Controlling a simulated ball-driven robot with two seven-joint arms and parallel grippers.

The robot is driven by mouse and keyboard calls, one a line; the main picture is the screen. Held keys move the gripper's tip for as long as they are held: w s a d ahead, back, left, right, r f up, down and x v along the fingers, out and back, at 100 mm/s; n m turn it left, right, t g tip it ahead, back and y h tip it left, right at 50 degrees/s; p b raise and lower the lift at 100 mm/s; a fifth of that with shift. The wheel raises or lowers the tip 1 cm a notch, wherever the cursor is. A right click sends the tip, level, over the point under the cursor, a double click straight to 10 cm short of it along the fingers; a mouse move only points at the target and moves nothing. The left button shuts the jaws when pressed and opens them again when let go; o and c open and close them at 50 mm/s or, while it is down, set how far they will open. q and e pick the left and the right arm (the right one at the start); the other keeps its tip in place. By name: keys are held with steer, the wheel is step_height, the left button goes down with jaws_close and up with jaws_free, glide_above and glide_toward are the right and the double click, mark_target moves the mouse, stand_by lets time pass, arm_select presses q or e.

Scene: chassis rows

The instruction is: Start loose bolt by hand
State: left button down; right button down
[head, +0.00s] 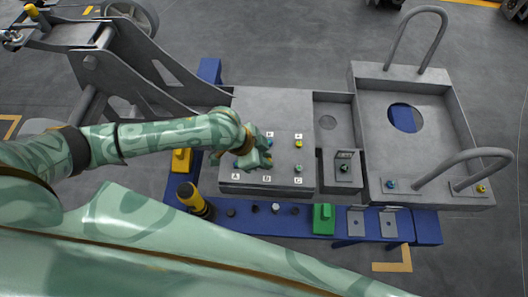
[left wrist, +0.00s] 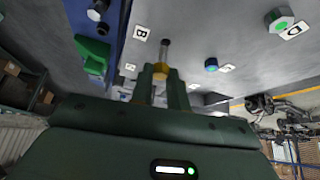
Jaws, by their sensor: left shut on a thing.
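My left gripper (head: 262,158) is over the front left part of a grey plate (head: 243,104). In the left wrist view its fingers (left wrist: 163,84) are shut on a bolt (left wrist: 165,52) with a grey shank and a yellowish head. The shank points away from the wrist, toward the plate near label B (left wrist: 141,33); I cannot tell whether its tip touches the plate or a hole. A blue-headed bolt (left wrist: 211,65) and a green-headed bolt (left wrist: 280,18) stand on the plate beside labels. A yellow-headed bolt (head: 299,143) stands at its right. My right gripper is out of view.
The plate lies on a blue frame (head: 427,224). A yellow-and-black tool (head: 193,199), a green block (head: 324,218) and several dark small parts are along its front. A grey tray with tube handles (head: 452,133) stands on the right. A grey linkage (head: 140,70) is at the left.

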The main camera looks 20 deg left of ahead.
arm_select(q)
steer(key=n+p, duration=0.1)
steer(key=p, duration=0.1)
steer(key=n+t+y+p, duration=0.1)
steer(key=n+p, duration=0.1)
steer(key=p, duration=0.1)
steer(key=n+t+p, duration=0.1)
steer(key=n+p, duration=0.1)
steer(key=shift+s+d+r+y+p, duration=0.1)
steer(key=shift+d+r+y+p, duration=0.1)
steer(key=shift+r+y+p, duration=0.15)
steer(key=shift+f+n+y+p, duration=0.2)
steer(key=shift+n+y+p, duration=0.15)
steer(key=shift+n+p, duration=0.4)
steer(key=shift+f, duration=0.1)
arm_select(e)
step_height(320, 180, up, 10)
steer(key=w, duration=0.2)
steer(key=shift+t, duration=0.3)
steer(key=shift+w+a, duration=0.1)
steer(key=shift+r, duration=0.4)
arm_select(q)
steer(key=shift+f, duration=0.35)
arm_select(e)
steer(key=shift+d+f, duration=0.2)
